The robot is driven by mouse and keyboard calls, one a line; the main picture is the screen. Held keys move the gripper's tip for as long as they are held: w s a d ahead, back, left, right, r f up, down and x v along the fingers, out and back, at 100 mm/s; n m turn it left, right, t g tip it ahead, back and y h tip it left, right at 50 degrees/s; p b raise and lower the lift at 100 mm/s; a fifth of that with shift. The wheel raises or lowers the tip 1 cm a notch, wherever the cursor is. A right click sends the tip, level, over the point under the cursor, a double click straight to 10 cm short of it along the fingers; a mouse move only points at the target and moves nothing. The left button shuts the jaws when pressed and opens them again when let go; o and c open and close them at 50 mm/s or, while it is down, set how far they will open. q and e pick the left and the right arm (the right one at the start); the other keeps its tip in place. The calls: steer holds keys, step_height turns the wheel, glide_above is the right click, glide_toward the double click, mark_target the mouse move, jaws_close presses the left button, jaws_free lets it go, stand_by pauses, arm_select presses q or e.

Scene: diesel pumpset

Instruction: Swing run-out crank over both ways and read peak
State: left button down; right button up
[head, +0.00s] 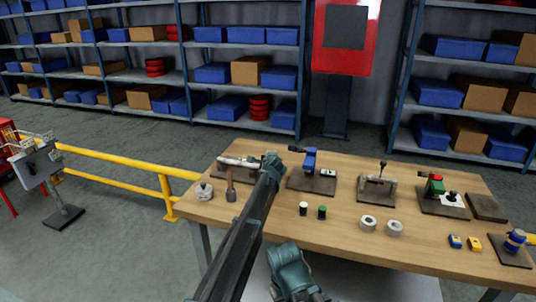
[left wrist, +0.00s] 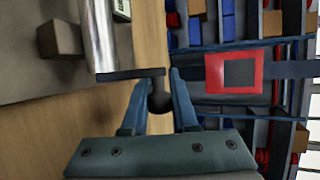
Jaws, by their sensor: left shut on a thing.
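The run-out fixture with its steel shaft (head: 240,162) lies at the left of the bench. The shaft also shows in the left wrist view (left wrist: 98,35). A flat dark crank arm (left wrist: 130,75) crosses the shaft's end and carries a round dark knob (left wrist: 160,102). My left gripper (head: 275,160) reaches the fixture's right end. Its fingers are shut on the knob, one on each side. A small white display (left wrist: 122,9) is cut off at the top edge, its reading illegible. My right gripper (head: 288,268) is low, in front of the bench; its fingers are not distinguishable.
A blue fixture (head: 311,160) stands just right of my left gripper. A dark-handled tool (head: 231,188) and a small round piece (head: 204,191) lie left of my forearm. Rolls (head: 369,222) and small bottles (head: 304,208) sit nearer. A yellow rail (head: 110,160) runs left of the bench.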

arm_select(q)
steer(key=shift+f, duration=0.1)
stand_by(0.4)
steer(key=c, duration=0.7)
jaws_free()
steer(key=p+v, duration=0.5)
steer(key=v, duration=0.8)
steer(key=shift+s+d+r, duration=0.15)
steer(key=shift+s+r, duration=0.1)
steer(key=shift+s, duration=0.05)
